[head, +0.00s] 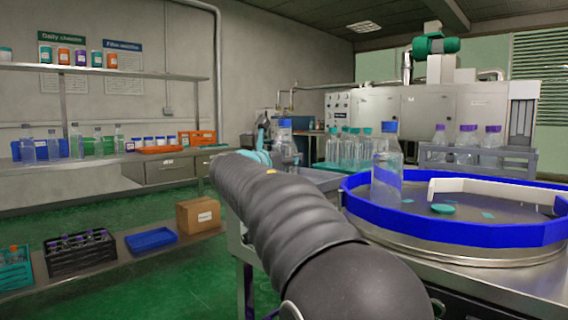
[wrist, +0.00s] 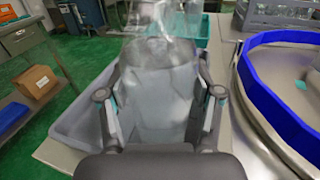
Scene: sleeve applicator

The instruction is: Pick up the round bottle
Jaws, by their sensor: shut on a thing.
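The round bottle (head: 286,148) is clear, with a blue cap, and stands upright beyond the end of my arm in the head view. In the wrist view the bottle (wrist: 160,85) fills the space between the two fingers of my gripper (wrist: 160,97). My gripper is shut on its body, with one finger on each side. My arm hides the lower part of the bottle in the head view. Whether its base touches the grey tray (wrist: 75,135) around it in the wrist view, I cannot tell.
To the right is a round table with a blue rim (head: 450,234); another blue-capped clear bottle (head: 387,168) stands on it. Several teal-capped bottles (head: 350,147) stand behind. Purple-capped bottles (head: 466,140) are in a rack. Shelves with a cardboard box (head: 198,216) are at left.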

